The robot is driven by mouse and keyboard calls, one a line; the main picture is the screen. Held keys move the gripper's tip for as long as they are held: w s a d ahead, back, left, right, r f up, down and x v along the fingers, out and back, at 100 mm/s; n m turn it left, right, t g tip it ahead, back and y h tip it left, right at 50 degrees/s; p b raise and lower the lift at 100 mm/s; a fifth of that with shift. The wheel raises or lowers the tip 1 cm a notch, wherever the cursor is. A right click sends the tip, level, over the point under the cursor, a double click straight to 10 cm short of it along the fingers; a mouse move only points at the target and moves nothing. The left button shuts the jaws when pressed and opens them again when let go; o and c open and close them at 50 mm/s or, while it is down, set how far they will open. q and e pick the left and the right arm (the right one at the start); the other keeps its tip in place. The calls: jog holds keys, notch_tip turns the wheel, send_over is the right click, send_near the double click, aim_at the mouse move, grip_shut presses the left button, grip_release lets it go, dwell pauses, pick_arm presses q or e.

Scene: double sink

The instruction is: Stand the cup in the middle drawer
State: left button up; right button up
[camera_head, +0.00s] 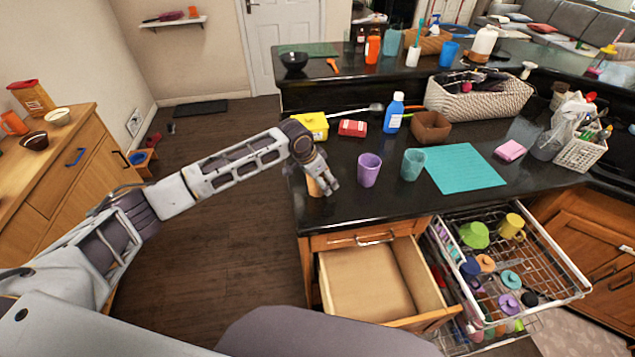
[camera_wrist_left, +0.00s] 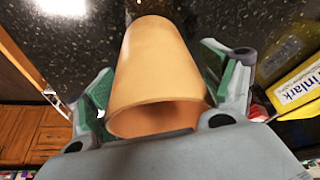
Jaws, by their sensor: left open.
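A tan-orange cup (camera_head: 314,187) stands at the left end of the black counter. My left gripper (camera_head: 322,182) is at it and partly hides it in the head view. In the left wrist view the cup (camera_wrist_left: 158,65) lies between the two green-padded fingers, its open rim toward my wrist. The gripper is open, with a gap visible at the right finger; the left finger's gap is narrower. An open wooden drawer (camera_head: 411,322) juts out below the counter, and its visible floor is bare. My right gripper is not in view.
A purple cup (camera_head: 369,170) and a teal cup (camera_head: 413,164) stand to the right of the gripper. A yellow box (camera_head: 312,125) and a red box (camera_head: 352,128) sit behind it. A pulled-out wire rack (camera_head: 560,262) with dishes is right of the drawer.

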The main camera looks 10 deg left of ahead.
pick_arm(q)
jog(key=c, duration=1)
jog(key=shift+r+b, duration=0.55)
jog(key=shift+r, duration=4.45)
